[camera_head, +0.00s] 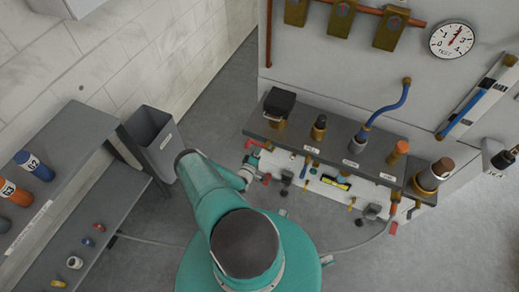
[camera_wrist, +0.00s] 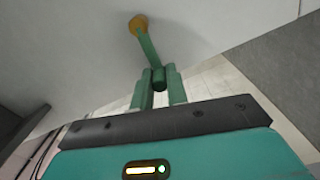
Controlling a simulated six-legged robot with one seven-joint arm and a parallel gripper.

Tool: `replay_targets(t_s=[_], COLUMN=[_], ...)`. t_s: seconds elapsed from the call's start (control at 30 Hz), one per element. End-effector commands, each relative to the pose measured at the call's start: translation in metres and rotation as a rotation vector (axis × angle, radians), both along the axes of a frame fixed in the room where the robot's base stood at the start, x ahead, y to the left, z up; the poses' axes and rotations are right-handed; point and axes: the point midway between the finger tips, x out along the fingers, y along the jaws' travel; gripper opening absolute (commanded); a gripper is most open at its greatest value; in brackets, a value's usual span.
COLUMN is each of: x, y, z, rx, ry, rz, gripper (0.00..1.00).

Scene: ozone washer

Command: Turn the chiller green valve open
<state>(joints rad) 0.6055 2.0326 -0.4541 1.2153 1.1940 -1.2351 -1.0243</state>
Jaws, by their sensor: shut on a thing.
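The green valve shows in the wrist view as a green lever handle (camera_wrist: 147,46) running from a brass-coloured pivot (camera_wrist: 138,24) on a pale panel down to a darker green end. My gripper (camera_wrist: 159,82) has its two green fingers on either side of that end and is shut on it. The lever is tilted, its lower end to the right of the pivot. In the head view my teal arm covers much of the area before the washer panel, and I cannot make out the green valve there.
A grey bin (camera_head: 158,142) stands left of my arm. A shelf with bottles (camera_head: 34,165) is at the far left. Grey floor is free at the lower right.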

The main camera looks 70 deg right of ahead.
Motion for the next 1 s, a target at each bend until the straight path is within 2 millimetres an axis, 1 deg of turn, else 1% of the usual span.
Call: replay_targets(t_s=[0.1,0.3,0.77,0.8,0.87,0.9,1.0], x=[-0.0005,-0.0006,-0.0009,-0.001,-0.001,-0.0009,-0.0006], y=[0.0011,0.001,0.001,0.001,0.001,0.0009,0.0006], z=[-0.0044,-0.0071,-0.0083,-0.0084,-0.0084,-0.0082,-0.0079], rx=[0.007,0.012,0.015,0.015,0.015,0.014,0.013], ry=[0.058,0.113,0.128,0.128,0.128,0.128,0.127], rz=[-0.001,-0.001,-0.002,-0.002,-0.002,-0.001,-0.001], gripper=[0.0,0.0,0.0,0.17,0.29,0.37,0.37])
